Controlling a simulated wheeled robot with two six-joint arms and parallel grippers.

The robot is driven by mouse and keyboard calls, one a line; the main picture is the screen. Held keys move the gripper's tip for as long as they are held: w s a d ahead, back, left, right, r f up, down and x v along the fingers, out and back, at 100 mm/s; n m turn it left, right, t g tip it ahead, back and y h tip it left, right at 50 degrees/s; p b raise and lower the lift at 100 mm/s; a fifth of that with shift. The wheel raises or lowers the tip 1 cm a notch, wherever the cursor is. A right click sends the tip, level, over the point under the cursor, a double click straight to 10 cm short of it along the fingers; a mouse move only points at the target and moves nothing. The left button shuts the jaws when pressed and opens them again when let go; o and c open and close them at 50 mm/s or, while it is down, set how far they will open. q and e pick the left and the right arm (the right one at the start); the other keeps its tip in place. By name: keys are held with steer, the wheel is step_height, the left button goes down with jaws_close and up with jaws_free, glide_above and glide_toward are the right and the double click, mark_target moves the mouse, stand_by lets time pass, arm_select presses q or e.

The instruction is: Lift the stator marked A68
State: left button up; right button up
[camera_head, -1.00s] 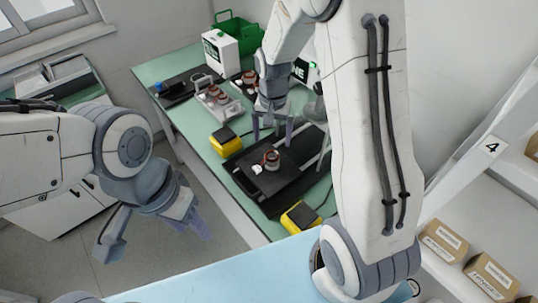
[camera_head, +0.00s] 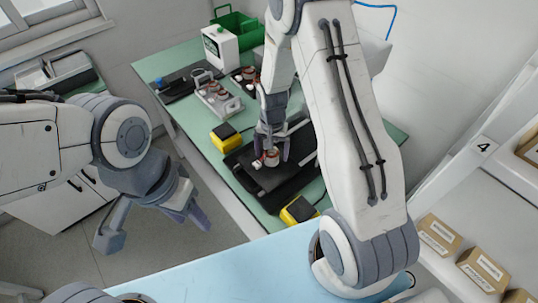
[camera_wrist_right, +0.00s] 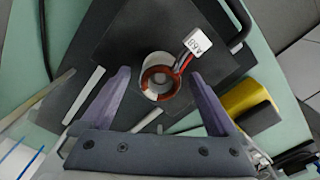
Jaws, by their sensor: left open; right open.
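A stator (camera_head: 271,159), a ring with copper windings, stands on a dark plate on the green bench. In the right wrist view the stator (camera_wrist_right: 158,84) shows its open bore, red and blue leads and a white tag (camera_wrist_right: 195,39) whose upside-down mark appears to read A68. My right gripper (camera_head: 273,156) is above the stator, fingers pointing down. In the wrist view its open fingers (camera_wrist_right: 158,74) lie on either side of the stator, with gaps to both. My left gripper (camera_head: 153,228) is open and empty over the floor, away from the bench.
More stators sit in a grey tray (camera_head: 228,109) farther back and on a dark stand (camera_head: 236,75). Yellow-and-black boxes (camera_head: 225,137) (camera_head: 298,210) flank the dark plate. A white box (camera_head: 220,46) and green crate (camera_head: 240,27) stand behind. A blue surface (camera_head: 250,275) lies in front.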

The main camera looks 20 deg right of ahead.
jaws_close()
